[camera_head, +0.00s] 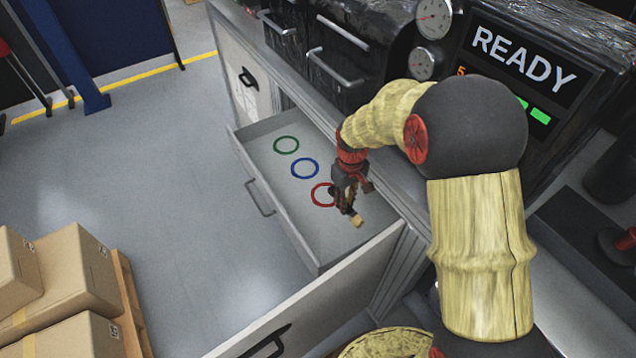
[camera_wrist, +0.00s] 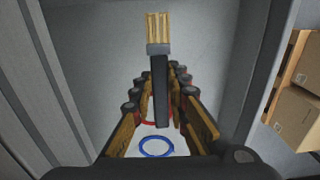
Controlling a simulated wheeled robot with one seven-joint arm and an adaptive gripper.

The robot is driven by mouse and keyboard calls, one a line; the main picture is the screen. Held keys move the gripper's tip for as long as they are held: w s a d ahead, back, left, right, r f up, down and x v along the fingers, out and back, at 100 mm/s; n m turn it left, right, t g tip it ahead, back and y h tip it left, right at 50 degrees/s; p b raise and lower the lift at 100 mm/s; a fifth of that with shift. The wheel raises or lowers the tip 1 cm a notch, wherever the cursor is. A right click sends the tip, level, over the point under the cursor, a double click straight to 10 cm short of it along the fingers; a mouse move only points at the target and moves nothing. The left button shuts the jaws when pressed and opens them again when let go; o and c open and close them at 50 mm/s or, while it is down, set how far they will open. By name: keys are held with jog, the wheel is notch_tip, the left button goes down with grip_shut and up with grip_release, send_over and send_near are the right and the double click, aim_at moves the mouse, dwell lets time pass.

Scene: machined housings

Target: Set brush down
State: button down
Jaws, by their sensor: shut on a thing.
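My gripper (camera_head: 347,196) is shut on the brush, above the open drawer (camera_head: 313,248). In the wrist view the brush (camera_wrist: 160,85) stands between the fingers, with a dark handle, a grey collar and pale bristles pointing away from the gripper. In the head view its pale bristle end (camera_head: 357,220) shows just below the fingers. The drawer floor bears a green ring (camera_head: 286,145), a blue ring (camera_head: 305,168) and a red ring (camera_head: 322,195). The gripper is near the red ring, partly covering it. I cannot tell how high the brush is above the floor.
A cabinet with dark drawer fronts (camera_head: 335,66) and a READY screen (camera_head: 524,58) stands behind the drawer. A lower drawer or door front (camera_head: 318,310) is in the foreground. Cardboard boxes (camera_head: 75,270) on a pallet stand at left. The floor between is clear.

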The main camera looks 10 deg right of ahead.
aim_at(343, 227)
notch_tip(343, 227, down, 11)
jog(key=b, duration=0.3)
jog(key=shift+r, duration=0.1)
jog(key=c, duration=1.7)
grip_release()
jog(key=shift+c, duration=0.2)
